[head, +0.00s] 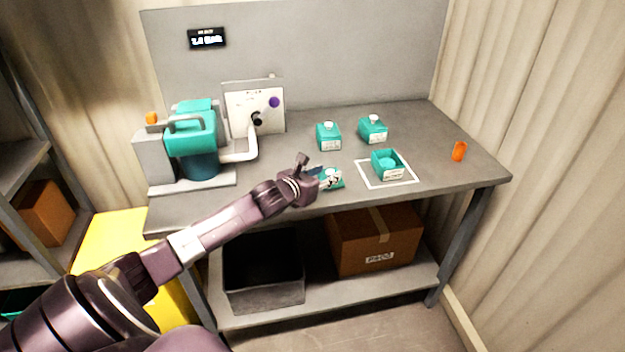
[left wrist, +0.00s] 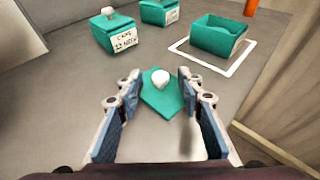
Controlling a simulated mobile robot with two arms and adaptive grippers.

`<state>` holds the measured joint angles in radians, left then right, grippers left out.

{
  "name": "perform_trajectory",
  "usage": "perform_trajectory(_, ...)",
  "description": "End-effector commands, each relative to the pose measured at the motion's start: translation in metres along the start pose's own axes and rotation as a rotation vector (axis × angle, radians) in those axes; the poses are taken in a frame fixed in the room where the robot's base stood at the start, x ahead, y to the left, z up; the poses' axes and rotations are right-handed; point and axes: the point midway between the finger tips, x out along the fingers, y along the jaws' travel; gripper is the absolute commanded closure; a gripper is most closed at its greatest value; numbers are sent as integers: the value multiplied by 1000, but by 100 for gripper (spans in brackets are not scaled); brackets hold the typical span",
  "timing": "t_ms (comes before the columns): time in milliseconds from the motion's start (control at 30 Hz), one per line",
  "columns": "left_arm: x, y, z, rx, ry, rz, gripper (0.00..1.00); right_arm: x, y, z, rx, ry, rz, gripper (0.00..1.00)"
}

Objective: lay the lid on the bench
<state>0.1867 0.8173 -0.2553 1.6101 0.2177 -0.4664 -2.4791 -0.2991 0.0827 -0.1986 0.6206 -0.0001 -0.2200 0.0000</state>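The teal lid (left wrist: 160,97) with a white knob (left wrist: 160,77) appears to lie flat on the grey bench (head: 300,192). In the head view the lid (head: 338,184) is partly hidden by my gripper, near the front edge. My left gripper (left wrist: 157,76) is open, with one finger on each side of the knob and a visible gap to each. An open teal box (head: 388,165) stands inside a white square outline to the right of the lid; it also shows in the left wrist view (left wrist: 215,42). My right gripper is not in view.
Two lidded teal boxes (head: 329,137) (head: 373,130) stand behind. An orange object (head: 459,151) is at the right. A teal machine (head: 193,135) with a pipe and a panel (head: 250,100) occupy the left. A cardboard box (head: 375,240) and dark bin (head: 263,285) sit below.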

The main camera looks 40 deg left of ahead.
Motion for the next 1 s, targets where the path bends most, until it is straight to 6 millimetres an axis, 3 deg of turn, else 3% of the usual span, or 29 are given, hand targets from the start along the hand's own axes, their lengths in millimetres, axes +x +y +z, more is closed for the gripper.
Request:
perform_trajectory(500,-83,0,-2,2,2,0,65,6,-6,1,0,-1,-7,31)
perform_trajectory(733,-100,0,0,0,1,1,65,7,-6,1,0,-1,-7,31)
perform_trajectory(1000,-104,0,1,0,-1,0,65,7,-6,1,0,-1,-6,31)
